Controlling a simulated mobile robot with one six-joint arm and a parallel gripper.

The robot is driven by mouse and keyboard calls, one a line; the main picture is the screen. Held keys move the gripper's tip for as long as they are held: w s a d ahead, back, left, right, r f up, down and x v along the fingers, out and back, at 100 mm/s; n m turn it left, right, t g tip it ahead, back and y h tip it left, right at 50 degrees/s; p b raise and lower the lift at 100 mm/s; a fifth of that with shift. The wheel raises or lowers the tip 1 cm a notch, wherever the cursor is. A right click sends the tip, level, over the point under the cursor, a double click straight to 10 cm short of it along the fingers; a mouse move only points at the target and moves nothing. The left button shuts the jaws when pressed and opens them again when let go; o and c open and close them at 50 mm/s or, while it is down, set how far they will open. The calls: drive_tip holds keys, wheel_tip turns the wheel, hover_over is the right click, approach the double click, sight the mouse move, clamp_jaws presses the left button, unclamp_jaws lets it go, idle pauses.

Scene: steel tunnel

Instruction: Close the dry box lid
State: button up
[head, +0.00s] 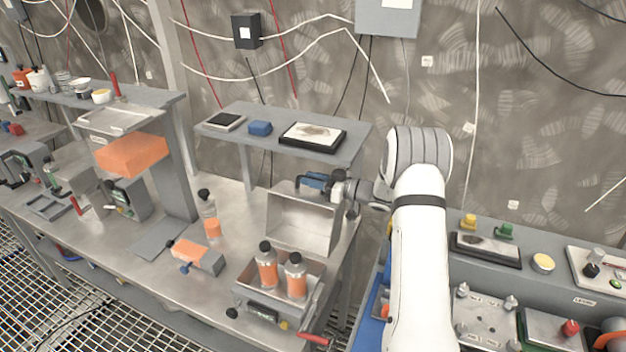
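The dry box (262,318) is a grey metal box on the steel bench, with two orange-labelled, black-capped bottles (267,266) standing in it. Its lid (300,224) appears to be the raised metal panel behind the bottles, standing open and leaning back. My gripper (334,187) reaches in from the right at the lid's upper right corner. It is close to the blue part, but contact is unclear. The fingers are small and dark here, so their opening cannot be read.
A bottle (209,215) and an orange-and-grey device (196,255) stand left of the box. A red handle (314,339) is near its front.

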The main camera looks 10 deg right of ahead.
drive_tip(key=shift+r, duration=0.1)
clamp_jaws()
drive_tip(key=shift+b, duration=0.75)
drive_tip(key=shift+s+r+b, duration=0.1)
drive_tip(key=shift+b, duration=0.25)
drive_tip(key=shift+s+a+b, duration=0.1)
drive_tip(key=shift+b, duration=0.5)
drive_tip(key=shift+b, duration=0.45)
